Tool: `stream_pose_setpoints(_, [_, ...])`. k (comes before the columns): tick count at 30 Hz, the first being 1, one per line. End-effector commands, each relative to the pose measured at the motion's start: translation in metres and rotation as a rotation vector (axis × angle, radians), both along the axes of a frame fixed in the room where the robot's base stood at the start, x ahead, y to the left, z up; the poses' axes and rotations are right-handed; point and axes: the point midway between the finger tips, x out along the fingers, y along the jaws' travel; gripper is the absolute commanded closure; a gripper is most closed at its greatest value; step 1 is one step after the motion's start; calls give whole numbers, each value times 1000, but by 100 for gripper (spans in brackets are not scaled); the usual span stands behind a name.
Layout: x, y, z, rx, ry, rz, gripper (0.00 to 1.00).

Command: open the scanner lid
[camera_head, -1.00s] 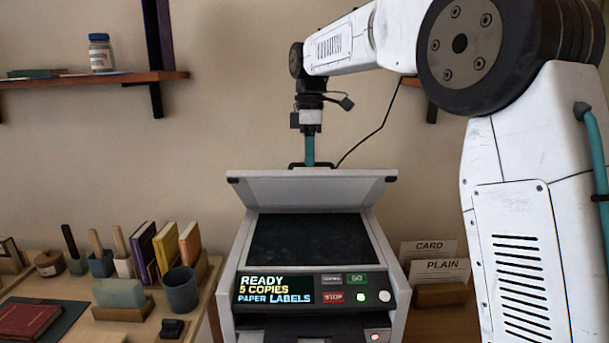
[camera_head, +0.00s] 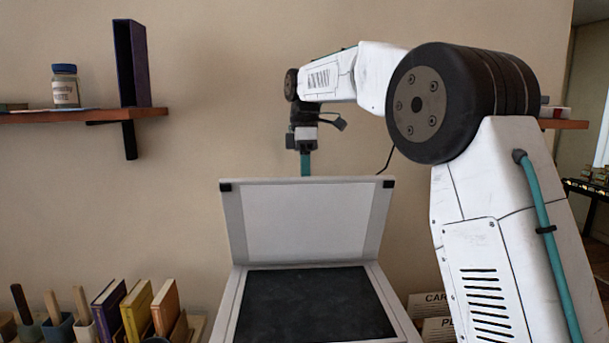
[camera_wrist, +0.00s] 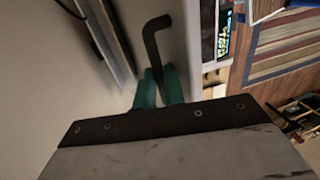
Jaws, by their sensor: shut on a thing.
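The scanner (camera_head: 230,310) stands at the lower centre in the head view, its dark glass (camera_head: 315,305) uncovered. Its pale lid (camera_head: 305,220) is raised well up from the glass and stands steeply at the back edge. My gripper (camera_head: 306,165) is above and behind the lid's upper edge, its fingertips hidden by the lid. In the wrist view the teal fingers of my gripper (camera_wrist: 158,88) are closed together on the dark bent lid handle (camera_wrist: 153,42). The scanner's lit display (camera_wrist: 222,35) shows at the upper right there.
A wall shelf (camera_head: 80,115) with a jar (camera_head: 65,86) and a dark binder (camera_head: 132,64) is at the left. Upright books (camera_head: 137,310) stand left of the scanner. Label cards (camera_head: 432,305) stand at its right. The wall is close behind the lid.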

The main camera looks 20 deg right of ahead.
Motion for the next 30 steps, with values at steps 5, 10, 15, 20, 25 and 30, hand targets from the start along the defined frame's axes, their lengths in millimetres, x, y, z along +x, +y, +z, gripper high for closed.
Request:
stream_pose_setpoints(5, [4, -2, -3, -6, -9, -3, 100])
stream_pose_setpoints(10, [5, -2, -2, -5, -11, -4, 73])
stream_pose_setpoints(15, [3, -1, -1, -3, -11, -2, 67])
stream_pose_setpoints(20, [3, 0, 0, -2, -10, -1, 67])
stream_pose_setpoints(25, [3, -1, 4, -2, -10, -1, 67])
stream_pose_setpoints(30, [9, -3, 26, -2, -13, -2, 67])
